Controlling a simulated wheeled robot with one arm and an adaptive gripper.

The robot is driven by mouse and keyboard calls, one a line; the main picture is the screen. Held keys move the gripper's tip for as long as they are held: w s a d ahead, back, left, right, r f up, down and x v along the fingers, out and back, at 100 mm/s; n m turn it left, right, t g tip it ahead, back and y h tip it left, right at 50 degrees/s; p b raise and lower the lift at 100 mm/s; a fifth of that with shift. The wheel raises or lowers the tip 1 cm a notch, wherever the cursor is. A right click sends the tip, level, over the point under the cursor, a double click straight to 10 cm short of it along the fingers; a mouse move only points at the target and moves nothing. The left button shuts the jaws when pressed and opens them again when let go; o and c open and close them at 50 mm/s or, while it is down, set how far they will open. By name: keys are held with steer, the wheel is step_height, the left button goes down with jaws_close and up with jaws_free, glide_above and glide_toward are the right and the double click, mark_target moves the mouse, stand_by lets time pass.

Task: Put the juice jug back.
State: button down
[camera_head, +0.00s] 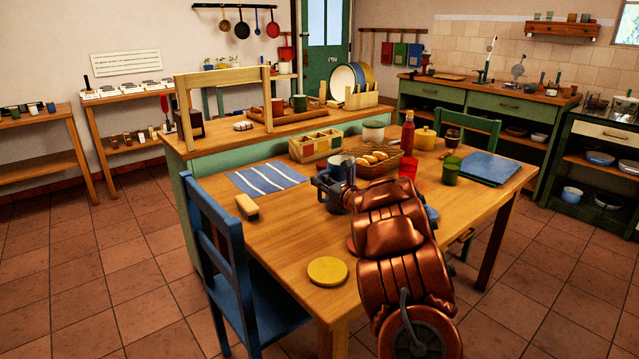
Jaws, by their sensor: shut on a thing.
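My gripper (330,186) is over the middle of the wooden table (285,240), at the far end of my copper-coloured arm. It is shut on a blue-grey vessel, which I take to be the juice jug (338,205). The jug looks upright. My gripper and arm hide much of it, and I cannot tell whether its base touches the tabletop. A grey-blue rounded shape (341,166) shows just behind the gripper; I cannot tell whether it is part of the jug or a separate vessel.
A bread basket (384,169), red bottle (407,134), red cup (408,168) and green cup (450,174) stand behind and right. A striped cloth (264,179), brush (247,207) and yellow disc (327,271) lie left and in front. A blue chair (215,245) stands left. The tabletop between brush and disc is clear.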

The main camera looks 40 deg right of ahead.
steer(key=c, duration=1.2)
jaws_free()
steer(key=shift+r, duration=0.1)
steer(key=s+b, duration=0.1)
steer(key=s, duration=1.1)
steer(key=shift+a, duration=0.1)
